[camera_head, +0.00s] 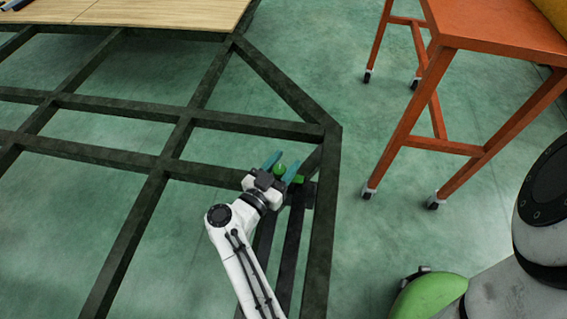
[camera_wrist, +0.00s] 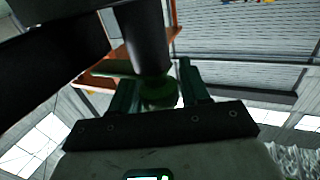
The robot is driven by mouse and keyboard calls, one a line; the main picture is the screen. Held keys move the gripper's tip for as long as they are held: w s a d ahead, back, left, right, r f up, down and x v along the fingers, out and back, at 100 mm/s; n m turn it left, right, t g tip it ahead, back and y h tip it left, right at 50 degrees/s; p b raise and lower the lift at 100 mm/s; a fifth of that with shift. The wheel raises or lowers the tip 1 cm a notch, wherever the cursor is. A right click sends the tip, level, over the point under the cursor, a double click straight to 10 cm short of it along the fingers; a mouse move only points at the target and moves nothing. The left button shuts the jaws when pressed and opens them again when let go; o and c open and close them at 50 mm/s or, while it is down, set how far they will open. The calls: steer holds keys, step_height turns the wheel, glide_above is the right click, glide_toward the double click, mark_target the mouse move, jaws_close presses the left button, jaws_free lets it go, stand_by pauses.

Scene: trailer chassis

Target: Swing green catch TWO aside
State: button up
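A green catch (camera_head: 299,180) with a round green knob (camera_head: 279,169) is at the corner of the dark trailer chassis (camera_head: 330,170). No number is readable on it. My gripper (camera_head: 281,163) has two teal fingers, one on either side of the knob. In the wrist view, the green knob (camera_wrist: 158,95) is between the fingers of my gripper (camera_wrist: 158,85), with a narrow gap to the right finger. The fingers look apart and not closed on it. A dark post (camera_wrist: 143,35) meets the knob there. Part of the catch is hidden behind my gripper.
Dark chassis beams surround my gripper, with a diagonal beam (camera_head: 275,80) behind it. An orange wheeled table (camera_head: 490,28) stands at the right. A wooden deck (camera_head: 160,12) lies on the chassis at the back left. Green floor (camera_head: 350,235) is clear between chassis and table.

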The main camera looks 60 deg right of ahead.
steer(key=c, duration=0.6)
